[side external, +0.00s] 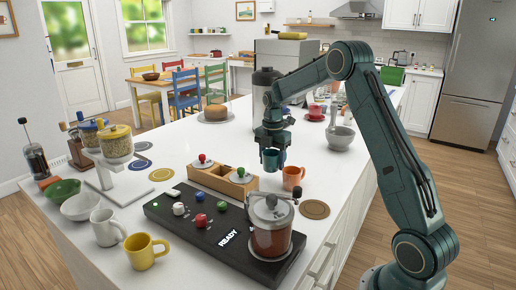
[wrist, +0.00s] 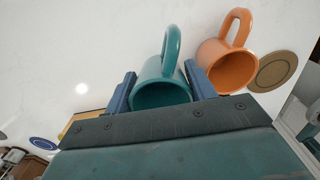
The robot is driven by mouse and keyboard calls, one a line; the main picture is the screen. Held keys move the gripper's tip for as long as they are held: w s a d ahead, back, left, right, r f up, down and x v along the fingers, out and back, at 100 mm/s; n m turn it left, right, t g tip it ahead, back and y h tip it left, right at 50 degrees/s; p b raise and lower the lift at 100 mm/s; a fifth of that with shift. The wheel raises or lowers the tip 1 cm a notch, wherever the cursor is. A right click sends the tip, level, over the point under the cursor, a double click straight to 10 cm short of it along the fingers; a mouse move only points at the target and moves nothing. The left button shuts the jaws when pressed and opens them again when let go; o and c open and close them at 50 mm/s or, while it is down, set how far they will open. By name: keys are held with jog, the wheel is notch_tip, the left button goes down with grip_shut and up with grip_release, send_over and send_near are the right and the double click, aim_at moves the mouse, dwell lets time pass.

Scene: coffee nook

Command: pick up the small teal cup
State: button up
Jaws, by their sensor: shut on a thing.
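The small teal cup (side external: 270,159) is between the jaws of my gripper (side external: 272,151) in the side view, above the white counter. In the wrist view the teal cup (wrist: 162,84) sits between the two blue fingers of my gripper (wrist: 165,92), with its handle pointing up in the picture. The gripper is shut on it. The cup's lower part is free in the side view; whether it touches the counter is hard to tell.
An orange mug (side external: 292,177) stands close beside the teal cup; it also shows in the wrist view (wrist: 226,66). A wooden box (side external: 222,183) and a black machine marked READY (side external: 215,232) are in front. A brown coaster (side external: 314,209) lies to the right.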

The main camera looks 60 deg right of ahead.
notch_tip(320, 180, up, 16)
jog(key=shift+r, duration=0.2)
jog(key=shift+a, duration=0.1)
dwell(0.7)
jog(key=s+a+n, duration=0.5)
jog(key=s+a, duration=0.3)
jog(key=a, duration=0.5)
jog(key=f, duration=1.5)
jog(key=shift+w+d, duration=0.2)
jog(key=shift+f, duration=2.15)
jog(key=shift+f, duration=0.15)
